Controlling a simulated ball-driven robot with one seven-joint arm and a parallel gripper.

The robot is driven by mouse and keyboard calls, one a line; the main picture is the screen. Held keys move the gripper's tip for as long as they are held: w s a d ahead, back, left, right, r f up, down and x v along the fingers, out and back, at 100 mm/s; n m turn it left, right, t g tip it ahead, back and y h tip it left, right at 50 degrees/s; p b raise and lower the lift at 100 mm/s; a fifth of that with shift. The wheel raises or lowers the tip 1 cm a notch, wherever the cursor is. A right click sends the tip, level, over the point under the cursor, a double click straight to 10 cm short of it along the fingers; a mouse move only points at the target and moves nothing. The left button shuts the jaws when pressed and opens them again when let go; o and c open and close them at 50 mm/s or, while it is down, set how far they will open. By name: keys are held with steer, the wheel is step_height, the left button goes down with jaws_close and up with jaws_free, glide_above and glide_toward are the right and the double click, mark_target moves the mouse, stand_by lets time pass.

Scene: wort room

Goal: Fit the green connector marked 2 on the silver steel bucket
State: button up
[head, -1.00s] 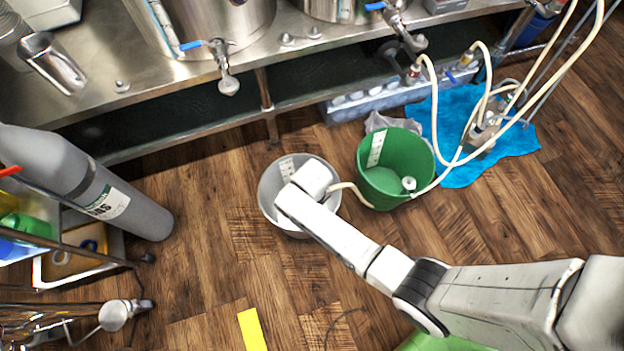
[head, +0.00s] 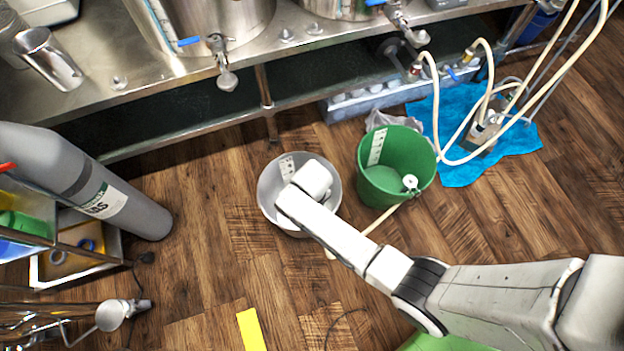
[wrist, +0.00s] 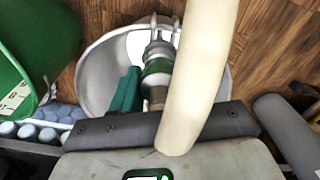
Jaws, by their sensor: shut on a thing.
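The silver steel bucket (head: 268,200) stands on the wooden floor, with my wrist over it. It also shows in the wrist view (wrist: 97,75). My gripper (wrist: 146,92) is shut on the green-banded connector (wrist: 157,66). A teal finger shows at the connector's left; the other side is hidden by a thick cream hose (wrist: 203,60). The connector's far end overlaps a silver fitting with two prongs (wrist: 153,27) at the bucket; I cannot tell whether they are joined. No number is readable on the connector. In the head view my wrist hides the gripper and connector.
A green bucket (head: 371,170) stands right of the silver one, with a white fitting (head: 410,183) at its rim. Hoses run to a pump (head: 484,132) on a blue cloth (head: 455,172). A steel bench (head: 170,95) is behind; a gas cylinder (head: 75,175) leans left.

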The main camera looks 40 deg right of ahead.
steer(key=shift+f, duration=0.1)
steer(key=o, duration=1.2)
steer(key=shift+o, duration=0.2)
step_height(320, 180, up, 11)
steer(key=p, duration=0.4)
steer(key=shift+p, duration=0.3)
steer(key=shift+f, duration=0.1)
steer(key=s+d+r+m+t, duration=0.1)
steer(key=s+d+r, duration=0.3)
steer(key=s+r, duration=0.4)
steer(key=s+d+r, duration=0.4)
steer(key=s+r, duration=0.4)
steer(key=s, duration=0.1)
step_height(320, 180, up, 16)
steer(key=p, duration=1.6)
steer(key=shift+w+f, duration=0.15)
steer(key=shift+w, duration=0.15)
